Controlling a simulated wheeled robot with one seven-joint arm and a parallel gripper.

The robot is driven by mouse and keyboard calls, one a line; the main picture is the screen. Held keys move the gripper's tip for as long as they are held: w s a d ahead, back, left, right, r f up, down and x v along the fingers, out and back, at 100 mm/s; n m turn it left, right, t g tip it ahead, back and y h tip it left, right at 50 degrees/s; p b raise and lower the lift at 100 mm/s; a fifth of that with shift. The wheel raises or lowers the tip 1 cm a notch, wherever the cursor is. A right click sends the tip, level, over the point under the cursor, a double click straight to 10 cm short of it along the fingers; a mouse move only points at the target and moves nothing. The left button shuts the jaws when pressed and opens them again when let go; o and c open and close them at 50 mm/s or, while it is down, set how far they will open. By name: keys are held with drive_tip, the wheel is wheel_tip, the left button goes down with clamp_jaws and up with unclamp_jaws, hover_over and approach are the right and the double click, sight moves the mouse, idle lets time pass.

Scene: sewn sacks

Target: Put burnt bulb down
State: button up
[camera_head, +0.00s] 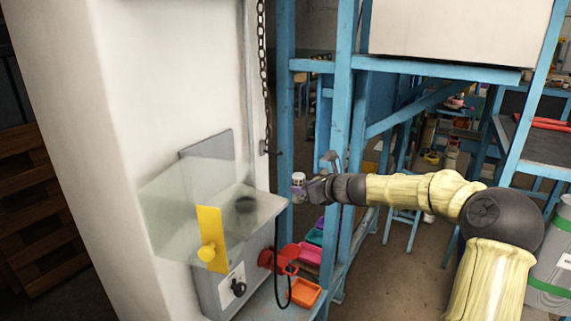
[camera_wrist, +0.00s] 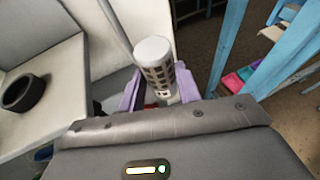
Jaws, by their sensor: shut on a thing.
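The burnt bulb (camera_wrist: 155,62) is a small upright cylinder with a pale cap and a dark grid pattern on its side. In the head view the bulb (camera_head: 298,181) is at the tip of my gripper (camera_head: 309,184). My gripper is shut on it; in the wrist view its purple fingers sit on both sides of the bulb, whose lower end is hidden. The bulb is held in the air, just right of a grey box (camera_head: 212,296) with a clear cover (camera_head: 165,205). A black ring-shaped socket (camera_wrist: 22,93) on the box top is apart from the bulb and looks empty.
A yellow handle plate (camera_head: 210,240) stands on the cover's front. A red fitting (camera_head: 280,258) projects from the box's right side. Blue posts (camera_head: 341,130) rise close behind my gripper. Coloured bins, including an orange one (camera_head: 302,292), sit below. A chain (camera_head: 262,60) hangs above.

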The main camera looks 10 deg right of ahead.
drive_tip(key=d+f+m+h, duration=0.1)
drive_tip(key=d+f, duration=0.2)
drive_tip(key=f, duration=0.3)
drive_tip(key=d+f+m+t+h, duration=0.1)
drive_tip(key=d+f, duration=0.2)
drive_tip(key=f, duration=0.3)
drive_tip(key=d+f+m+h, duration=0.1)
drive_tip(key=d+f, duration=0.3)
drive_tip(key=f, duration=0.3)
drive_tip(key=s+d+f+m+t+h+b, duration=0.15)
drive_tip(key=s+f, duration=0.35)
drive_tip(key=f, duration=0.5)
drive_tip(key=s+d+f+g+b, duration=0.1)
drive_tip(key=s+d+f, duration=0.25)
drive_tip(key=f, duration=0.55)
drive_tip(key=s+a+f+h, duration=0.1)
drive_tip(key=s+a+f, duration=0.1)
drive_tip(key=s, duration=0.2)
drive_tip(key=s+a+f+m+h+b, duration=0.1)
drive_tip(key=s+a+f, duration=0.1)
drive_tip(key=s, duration=0.3)
drive_tip(key=s+a+f+m+t+h, duration=0.1)
drive_tip(key=s+a+f, duration=0.1)
drive_tip(key=s+a, duration=0.1)
drive_tip(key=shift+s+a, duration=0.15)
drive_tip(key=shift+s, duration=0.65)
drive_tip(key=shift+w+m, duration=0.15)
drive_tip(key=shift+m, duration=0.1)
